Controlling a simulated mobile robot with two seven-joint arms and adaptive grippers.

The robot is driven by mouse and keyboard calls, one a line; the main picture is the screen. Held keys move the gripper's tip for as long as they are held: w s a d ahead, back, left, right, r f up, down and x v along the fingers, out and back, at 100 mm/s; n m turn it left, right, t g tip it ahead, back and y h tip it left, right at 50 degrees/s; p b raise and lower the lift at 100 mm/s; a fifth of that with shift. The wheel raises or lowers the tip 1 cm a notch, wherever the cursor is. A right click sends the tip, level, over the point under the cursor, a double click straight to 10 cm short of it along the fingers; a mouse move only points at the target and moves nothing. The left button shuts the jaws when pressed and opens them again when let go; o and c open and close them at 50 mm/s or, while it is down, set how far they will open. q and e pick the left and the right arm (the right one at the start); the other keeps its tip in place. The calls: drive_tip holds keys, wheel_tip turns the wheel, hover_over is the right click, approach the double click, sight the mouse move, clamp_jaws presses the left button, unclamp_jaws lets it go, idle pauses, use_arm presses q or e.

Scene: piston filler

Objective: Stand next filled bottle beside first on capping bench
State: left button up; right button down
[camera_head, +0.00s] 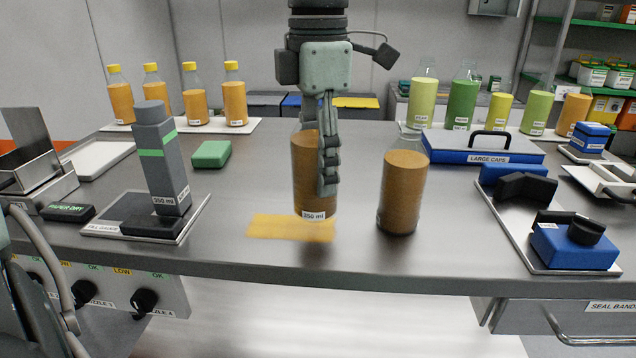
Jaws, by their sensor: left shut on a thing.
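My left gripper (328,150) comes down from the top of the camera_head view, fingers pointing down. It is shut on a brown-filled bottle (308,185) with a "350 ml" label. The fingers hide the bottle's right side and its top. The bottle is upright over the back right part of a yellow patch (275,229) on the bench; I cannot tell whether its base touches. A second brown-filled bottle (402,192), clear and uncapped at the neck, stands upright to the right, apart from the held one. The steel bench (345,258) carries them.
A fill gauge block (162,165) stands on a plate at left, near a green block (211,153). Yellow-capped bottles (195,98) stand behind. A blue "LARGE CAPS" case (480,151) and a tray with blue blocks (510,235) are at right. The bench front is clear.

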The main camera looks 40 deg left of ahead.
sight(317, 98)
use_arm(q)
drive_tip(key=shift+f, duration=1.75)
drive_tip(key=o, duration=1.6)
drive_tip(key=shift+c, duration=0.2)
wheel_tip(317, 98, up, 12)
drive_tip(key=shift+s+r, duration=0.1)
